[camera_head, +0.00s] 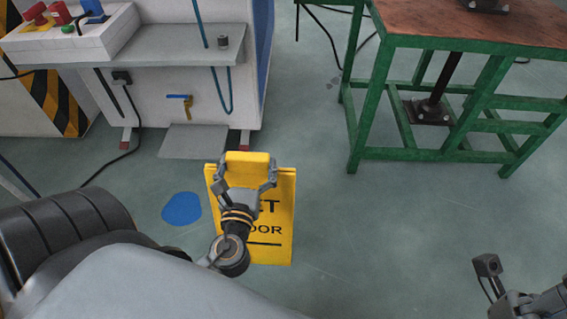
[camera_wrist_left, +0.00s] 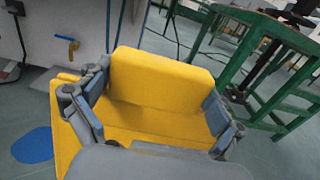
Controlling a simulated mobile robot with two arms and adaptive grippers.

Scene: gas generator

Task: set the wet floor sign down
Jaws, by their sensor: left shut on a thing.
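The yellow wet floor sign (camera_head: 275,222) is in the middle of the head view, with black lettering partly hidden by my gripper. My left gripper (camera_head: 247,172) is shut on the sign's top. The left wrist view shows the sign's yellow top (camera_wrist_left: 160,80) between the two fingers of the left gripper (camera_wrist_left: 150,112). The sign looks roughly upright. I cannot tell whether its bottom touches the floor. Part of my right gripper (camera_head: 489,270) shows at the lower right of the head view, away from the sign; its jaws are not clear.
A blue patch (camera_head: 182,209) lies on the floor left of the sign. A white machine (camera_head: 190,85) with a shelf and yellow tap stands behind. A green-framed table (camera_head: 380,100) stands at the back right. The grey floor (camera_head: 400,220) right of the sign is clear.

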